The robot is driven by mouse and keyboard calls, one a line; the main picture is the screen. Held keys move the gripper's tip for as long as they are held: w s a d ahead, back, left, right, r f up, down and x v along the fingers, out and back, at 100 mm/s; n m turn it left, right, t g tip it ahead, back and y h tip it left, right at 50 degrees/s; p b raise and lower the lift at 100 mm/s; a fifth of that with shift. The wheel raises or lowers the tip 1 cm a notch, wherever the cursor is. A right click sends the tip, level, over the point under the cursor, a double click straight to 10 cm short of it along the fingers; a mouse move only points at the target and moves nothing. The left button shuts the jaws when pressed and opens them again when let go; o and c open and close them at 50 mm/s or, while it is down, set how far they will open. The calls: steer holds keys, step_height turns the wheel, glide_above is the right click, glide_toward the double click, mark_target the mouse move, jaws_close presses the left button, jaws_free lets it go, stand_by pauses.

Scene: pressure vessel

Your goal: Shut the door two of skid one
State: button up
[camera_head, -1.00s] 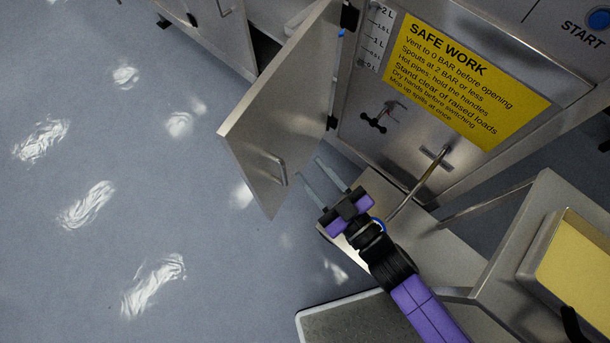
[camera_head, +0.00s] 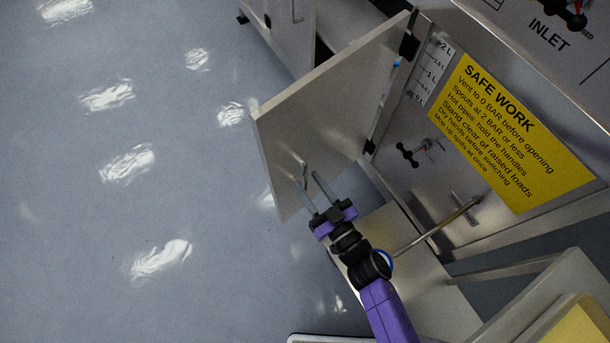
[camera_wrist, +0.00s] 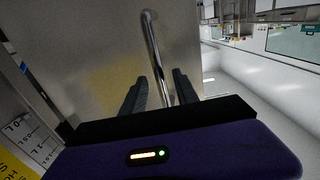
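An open metal door (camera_head: 325,110) swings out from the front of the skid, hinged at its right edge beside the level scale. Its bar handle (camera_head: 305,173) is near the door's lower free corner. My gripper (camera_head: 313,182) is at the handle with its two fingers apart. In the wrist view, the handle (camera_wrist: 155,55) stands upright against the door (camera_wrist: 105,45), and its lower end runs between my open fingers (camera_wrist: 160,90). I cannot tell whether either finger touches it.
A yellow safe work sign (camera_head: 510,130), a small black valve handle (camera_head: 408,153) and a bent pipe (camera_head: 440,228) are on the panel right of the door. A metal shelf (camera_head: 405,270) stands below. The floor (camera_head: 120,220) at left is clear.

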steer(key=shift+x, duration=1.45)
steer(key=shift+c, duration=0.5)
jaws_close()
